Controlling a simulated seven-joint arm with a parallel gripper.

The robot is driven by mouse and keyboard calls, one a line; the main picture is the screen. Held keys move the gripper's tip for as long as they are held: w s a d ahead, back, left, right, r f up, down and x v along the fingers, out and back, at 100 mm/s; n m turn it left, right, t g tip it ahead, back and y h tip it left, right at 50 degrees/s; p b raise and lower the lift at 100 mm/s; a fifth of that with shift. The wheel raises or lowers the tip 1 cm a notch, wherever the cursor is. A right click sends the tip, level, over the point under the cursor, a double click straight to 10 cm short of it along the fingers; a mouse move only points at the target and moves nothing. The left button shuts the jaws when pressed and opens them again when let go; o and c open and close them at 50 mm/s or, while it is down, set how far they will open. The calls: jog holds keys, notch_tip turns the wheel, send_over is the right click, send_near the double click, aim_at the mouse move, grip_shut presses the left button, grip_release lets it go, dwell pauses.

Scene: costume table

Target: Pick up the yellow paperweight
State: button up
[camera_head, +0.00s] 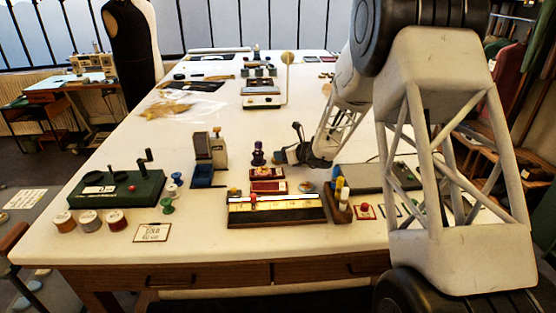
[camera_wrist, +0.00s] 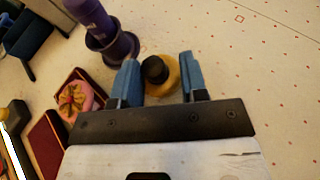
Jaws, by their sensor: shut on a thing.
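The yellow paperweight (camera_wrist: 172,78) is round with a dark knob on top. In the wrist view it sits between the two blue fingers of my gripper (camera_wrist: 159,62), which are shut on it. In the head view my gripper (camera_head: 281,156) is low over the white table, just right of a dark purple figure-like piece. I cannot make out the paperweight in the head view. I cannot tell whether it touches the table.
The purple piece (camera_wrist: 105,32) stands close to the left finger; it also shows in the head view (camera_head: 258,153). A red box (camera_wrist: 73,98) with a pink top lies at left. A ruler tray (camera_head: 277,212) lies in front. The table right of the fingers is clear in the wrist view.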

notch_tip(320, 180, up, 10)
dwell(0.9)
dwell(0.6)
